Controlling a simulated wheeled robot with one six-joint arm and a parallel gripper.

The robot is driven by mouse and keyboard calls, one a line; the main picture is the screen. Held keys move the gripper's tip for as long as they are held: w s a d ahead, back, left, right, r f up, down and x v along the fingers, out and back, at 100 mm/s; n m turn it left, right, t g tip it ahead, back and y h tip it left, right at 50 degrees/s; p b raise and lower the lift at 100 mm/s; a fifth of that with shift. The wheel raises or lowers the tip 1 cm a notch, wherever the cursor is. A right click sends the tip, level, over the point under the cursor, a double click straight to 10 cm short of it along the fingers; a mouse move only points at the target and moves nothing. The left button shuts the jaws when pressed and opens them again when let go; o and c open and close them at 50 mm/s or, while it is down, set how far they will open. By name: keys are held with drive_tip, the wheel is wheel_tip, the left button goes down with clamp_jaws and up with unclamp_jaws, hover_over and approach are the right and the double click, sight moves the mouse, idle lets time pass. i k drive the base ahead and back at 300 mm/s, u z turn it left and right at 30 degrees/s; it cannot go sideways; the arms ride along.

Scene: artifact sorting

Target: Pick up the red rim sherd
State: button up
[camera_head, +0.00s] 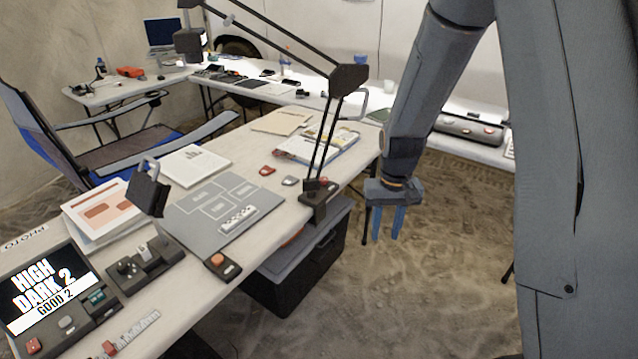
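Several small red pieces lie on the long white table. One red piece (267,170) lies beyond the grey mat, left of a small grey piece (290,181). Another red piece (323,182) is by the lamp's base. A third red piece (109,348) is at the near end, beside a ruler. They are too small to tell which is the rim sherd. My gripper (388,224) hangs with its fingers down, to the right of the table's edge, over the sandy ground. Its fingers are apart with nothing visible between them.
A grey sorting mat (222,212) with labelled areas and a scale bar lies mid-table. A lamp arm (322,135) rises from the table edge. A dark lidded crate (290,285) stands below. Open sand lies to the right.

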sight(266, 170)
drive_tip(key=u, duration=1.95)
drive_tip(key=k, duration=0.1)
drive_tip(key=z, duration=2.65)
drive_tip(key=i, duration=1.3)
drive_tip(key=u, duration=0.75)
drive_tip(key=i, duration=0.75)
drive_tip(key=u, duration=1.4)
drive_tip(key=i, duration=0.4)
drive_tip(key=u, duration=0.25)
